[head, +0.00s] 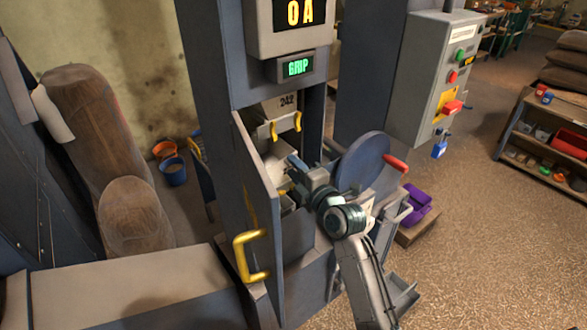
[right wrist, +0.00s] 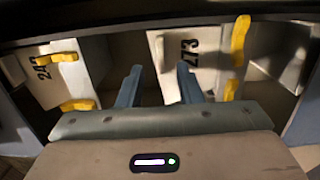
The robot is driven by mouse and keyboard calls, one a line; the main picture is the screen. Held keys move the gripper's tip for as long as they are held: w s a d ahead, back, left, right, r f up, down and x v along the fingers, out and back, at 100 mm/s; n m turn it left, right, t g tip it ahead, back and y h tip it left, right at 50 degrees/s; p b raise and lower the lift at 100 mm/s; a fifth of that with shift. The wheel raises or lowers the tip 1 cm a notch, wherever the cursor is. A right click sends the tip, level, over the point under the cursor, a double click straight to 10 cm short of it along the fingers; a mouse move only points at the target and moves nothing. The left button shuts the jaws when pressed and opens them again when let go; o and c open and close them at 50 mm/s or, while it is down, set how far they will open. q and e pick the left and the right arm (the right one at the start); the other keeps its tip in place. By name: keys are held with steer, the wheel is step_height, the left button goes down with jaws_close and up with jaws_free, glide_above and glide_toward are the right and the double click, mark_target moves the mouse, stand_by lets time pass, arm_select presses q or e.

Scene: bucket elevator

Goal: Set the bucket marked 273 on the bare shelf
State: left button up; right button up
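The bucket marked 273 (right wrist: 176,62) is a pale box with dark digits, seen in the right wrist view beside yellow lugs (right wrist: 240,42). A second pale bucket (right wrist: 62,76) with yellow lugs is to its left; in the head view a bucket marked 242 (head: 280,104) sits in the upper opening. My right gripper (head: 289,178) reaches into the opening below that bucket. Its two blue fingers (right wrist: 159,88) are apart, with the left edge of bucket 273 showing between them and the lugs outside them. My left gripper is not in view. I cannot identify the bare shelf.
The elevator's open door with a yellow handle (head: 250,256) stands left of my right arm. A round disc (head: 362,160) with a red handle is right of it. A control box (head: 432,80) hangs further right. A loaded shelf unit (head: 507,138) stands at the far right; floor before it is clear.

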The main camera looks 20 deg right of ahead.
steer(key=b+v, duration=0.3)
steer(key=v, duration=0.6)
steer(key=w+d+f+m+g+h, duration=0.1)
steer(key=d+f+m+g, duration=0.15)
steer(key=f, duration=0.95)
steer(key=d+f+m+g+h, duration=0.15)
steer(key=f+m, duration=0.25)
steer(key=f, duration=0.9)
steer(key=s+d+f+m+g+h, duration=0.1)
steer(key=s+f+m+g, duration=0.15)
steer(key=f, duration=0.65)
steer(key=s+d+f+m+g+h, duration=0.15)
steer(key=s+f, duration=0.25)
steer(key=f, duration=0.4)
steer(key=s+d+f+m+g, duration=0.2)
steer(key=s+f+m+g, duration=0.3)
steer(key=s+f, duration=1.35)
steer(key=s+f+m+g, duration=0.1)
steer(key=s+f, duration=0.4)
steer(key=s, duration=0.7)
steer(key=s+f+m+g, duration=0.2)
steer(key=s+f+m, duration=0.2)
steer(key=s, duration=0.8)
step_height(320, 180, down, 3)
steer(key=shift+d+r, duration=0.2)
steer(key=shift+d, duration=0.3)
